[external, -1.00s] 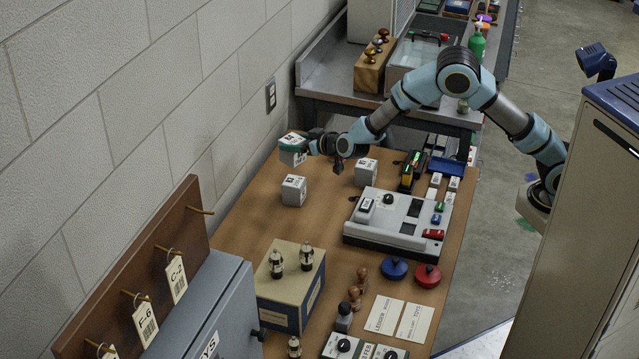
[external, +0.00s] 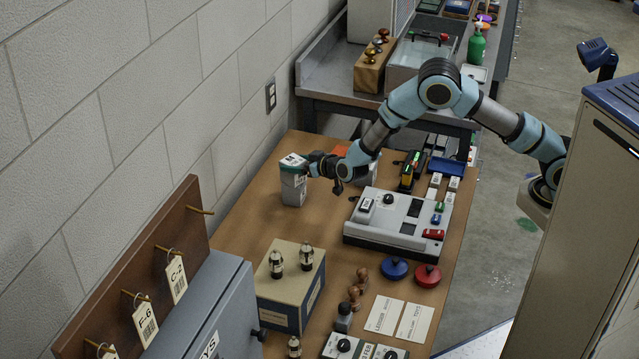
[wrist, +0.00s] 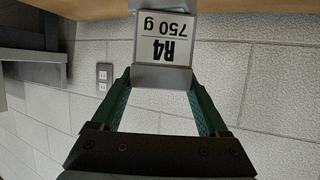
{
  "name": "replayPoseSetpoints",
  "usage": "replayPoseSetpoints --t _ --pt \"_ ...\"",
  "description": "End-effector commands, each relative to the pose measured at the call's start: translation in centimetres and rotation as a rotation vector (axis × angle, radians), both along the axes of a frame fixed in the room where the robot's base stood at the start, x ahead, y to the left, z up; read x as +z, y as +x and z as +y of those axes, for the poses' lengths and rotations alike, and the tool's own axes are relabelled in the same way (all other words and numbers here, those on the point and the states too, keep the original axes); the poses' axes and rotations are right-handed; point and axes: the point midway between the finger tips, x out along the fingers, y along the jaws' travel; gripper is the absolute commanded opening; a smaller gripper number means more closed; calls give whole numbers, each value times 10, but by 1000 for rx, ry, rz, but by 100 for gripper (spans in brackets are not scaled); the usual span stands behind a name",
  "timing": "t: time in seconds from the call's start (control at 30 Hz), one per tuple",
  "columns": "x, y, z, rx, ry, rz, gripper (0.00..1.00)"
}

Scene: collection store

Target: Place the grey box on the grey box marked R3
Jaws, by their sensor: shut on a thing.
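A small grey box (external: 292,164) with a white label is held in my gripper (external: 307,166), directly over another grey box (external: 293,191) on the wooden table. The two look lined up like a stack; I cannot tell whether they touch. In the wrist view the held box (wrist: 161,76) sits between the green fingers (wrist: 160,88). A label there reads R4, 750 g, upside down in the picture. The lower box's marking is too small to read in the external view. A third box (external: 370,170) is partly hidden behind my arm.
A grey-white console (external: 400,222) with buttons stands right of the boxes. A cream and blue box (external: 290,290) with two small knobbed pieces stands nearer. The block wall (external: 200,110) is close on the left. The table is bare between the lower box and the cream box.

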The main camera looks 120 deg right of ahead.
Motion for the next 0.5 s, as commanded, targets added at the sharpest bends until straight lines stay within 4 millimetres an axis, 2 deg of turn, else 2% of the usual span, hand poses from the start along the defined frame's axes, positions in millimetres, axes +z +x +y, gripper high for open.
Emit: replayPoseSetpoints --t 0.03,0.07,0.27,0.5 --pt "0 1 -1 0 -4 -3 0" --pt "-3 0 0 0 0 0 78" --pt "-2 0 0 0 0 0 100" --pt "-1 0 0 0 0 0 100"
